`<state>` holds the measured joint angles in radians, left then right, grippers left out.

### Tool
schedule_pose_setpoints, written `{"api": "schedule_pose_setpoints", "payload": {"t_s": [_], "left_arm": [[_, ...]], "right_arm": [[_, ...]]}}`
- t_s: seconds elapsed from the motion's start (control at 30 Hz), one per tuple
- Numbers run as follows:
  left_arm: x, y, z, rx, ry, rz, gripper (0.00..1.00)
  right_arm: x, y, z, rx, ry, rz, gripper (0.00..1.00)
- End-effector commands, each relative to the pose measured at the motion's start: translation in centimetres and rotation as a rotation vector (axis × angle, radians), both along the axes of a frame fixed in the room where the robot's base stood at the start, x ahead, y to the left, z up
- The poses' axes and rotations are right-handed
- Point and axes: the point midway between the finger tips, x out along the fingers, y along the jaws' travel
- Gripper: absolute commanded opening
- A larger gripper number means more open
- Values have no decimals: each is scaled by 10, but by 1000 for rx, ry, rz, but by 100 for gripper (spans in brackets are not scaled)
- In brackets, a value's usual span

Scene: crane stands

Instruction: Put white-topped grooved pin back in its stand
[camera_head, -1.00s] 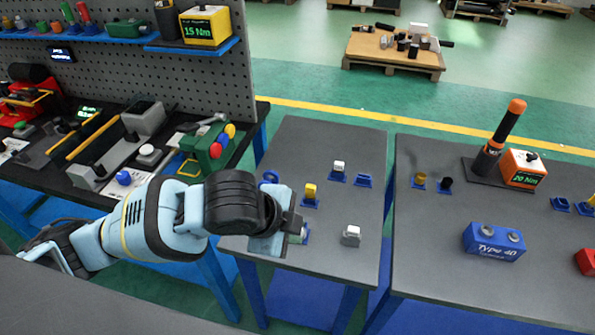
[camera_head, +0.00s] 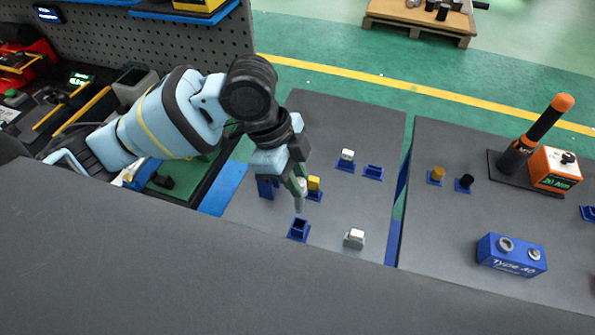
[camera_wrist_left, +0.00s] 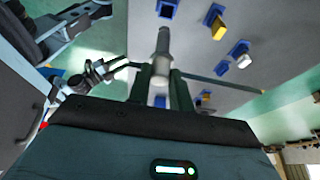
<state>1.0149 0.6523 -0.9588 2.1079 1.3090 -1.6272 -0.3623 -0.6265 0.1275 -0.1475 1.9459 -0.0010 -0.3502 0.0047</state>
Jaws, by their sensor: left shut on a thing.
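My left gripper (camera_head: 299,180) is shut on a slim grey pin with a pale upper part (camera_head: 299,198). It holds the pin above the table, tip pointing down. In the left wrist view the pin (camera_wrist_left: 163,45) sticks out from between the two dark fingers (camera_wrist_left: 162,82); I cannot make out its grooves. An empty blue stand (camera_head: 299,230) is on the table below the pin, apart from it. My right gripper is not in view.
A yellow-topped piece (camera_head: 314,184) in a blue stand is close behind the pin. A white-topped piece (camera_head: 347,155) and a blue holder (camera_head: 372,172) stand farther back. A white-topped block (camera_head: 354,238) is right of the empty stand. A second table (camera_head: 440,230) lies beyond a gap.

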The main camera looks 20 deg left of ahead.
Motion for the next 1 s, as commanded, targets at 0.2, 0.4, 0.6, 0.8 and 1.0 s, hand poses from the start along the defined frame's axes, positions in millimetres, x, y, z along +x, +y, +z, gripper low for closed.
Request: {"api": "schedule_pose_setpoints", "payload": {"t_s": [0.2, 0.4, 0.6, 0.8, 1.0], "left_arm": [[0, 0, -3, 1, 0, -5, 0], [0, 1, -19, 1, 3, -5, 0], [0, 1, -36, 0, 2, -5, 0], [0, 1, -49, 1, 1, -5, 0], [0, 0, -56, 0, -1, -6, 0]], "right_arm": [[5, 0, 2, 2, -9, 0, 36], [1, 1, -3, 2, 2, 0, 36], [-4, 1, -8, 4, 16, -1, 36], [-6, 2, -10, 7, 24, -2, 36], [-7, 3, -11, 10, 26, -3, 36]]}}
